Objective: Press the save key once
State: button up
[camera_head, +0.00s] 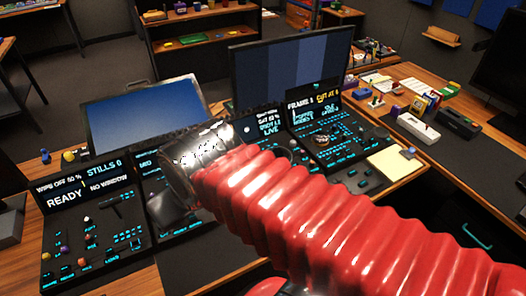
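Control panels with small cyan labels stand along the desk. The left panel (90,235) has a screen (85,193) reading "WIPE OFF 50 %", "STILLS 0", "READY" and "NO WINDOW". The middle panel (149,181) is largely covered by my red bellows arm. The right panel (340,150) has a screen (314,107) that seems to read "FRAME 8" and "OUT AT 6". The key labels are too small to read, so I cannot tell which key is save. My arm ends in a dark metal collar over the middle panel; I cannot make out any gripper fingers.
Two monitors, a left one (143,107) and a taller one (290,66), stand behind the panels. A yellow notepad (390,163), a white box (418,127) and small coloured items lie at the right. A shelf (205,38) stands at the back.

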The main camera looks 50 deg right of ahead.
aim_at(363, 183)
jog(key=z, duration=1.7)
jog(key=k, duration=0.5)
jog(key=z, duration=0.35)
jog(key=i, duration=0.5)
jog(key=z, duration=0.05)
